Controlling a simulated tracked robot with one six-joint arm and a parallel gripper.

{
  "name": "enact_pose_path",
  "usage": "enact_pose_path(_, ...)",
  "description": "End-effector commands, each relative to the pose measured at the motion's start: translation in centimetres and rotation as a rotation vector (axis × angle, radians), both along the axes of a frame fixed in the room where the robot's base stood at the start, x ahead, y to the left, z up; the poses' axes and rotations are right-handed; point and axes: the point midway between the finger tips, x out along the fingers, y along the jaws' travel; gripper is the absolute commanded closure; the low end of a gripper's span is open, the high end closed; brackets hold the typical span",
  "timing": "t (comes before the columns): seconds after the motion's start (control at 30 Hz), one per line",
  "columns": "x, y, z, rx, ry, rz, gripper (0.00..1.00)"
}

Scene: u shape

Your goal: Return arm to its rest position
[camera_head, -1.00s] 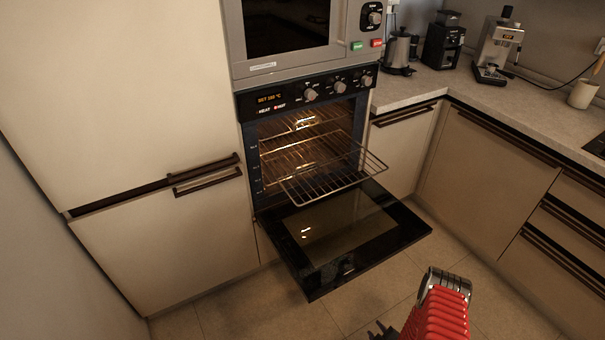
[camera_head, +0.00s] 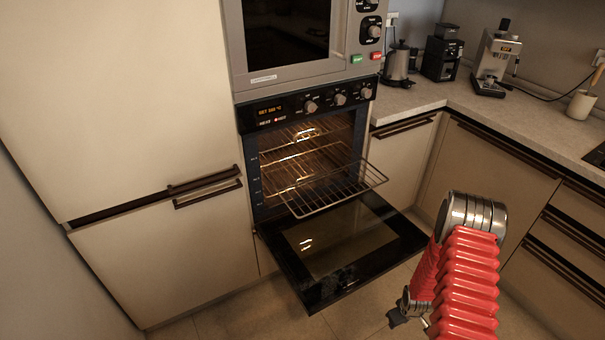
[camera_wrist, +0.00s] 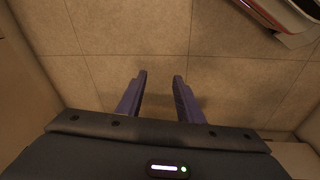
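My arm, red with a silver joint, stands at the lower right in the head view, in front of the oven. A dark part at its lower left, near the bottom edge, may be my gripper, but it is too small to read there. In the wrist view my gripper (camera_wrist: 159,78) shows two dark purple fingers, spread apart with bare floor (camera_wrist: 150,35) between them. It is empty and points down at the floor tiles. No object is held.
The oven door (camera_head: 345,250) is folded down open, with a wire rack (camera_head: 335,190) pulled partly out above it. Cabinets (camera_head: 480,180) and a counter (camera_head: 530,125) stand to the right. A tall cabinet (camera_head: 110,100) stands left. Floor (camera_head: 225,318) is free in front.

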Motion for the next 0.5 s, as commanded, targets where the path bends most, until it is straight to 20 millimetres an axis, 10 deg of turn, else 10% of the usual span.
enact_pose_path(0.5,-1.4,1.6,14.2,0.007,0.135,-0.206,0.67)
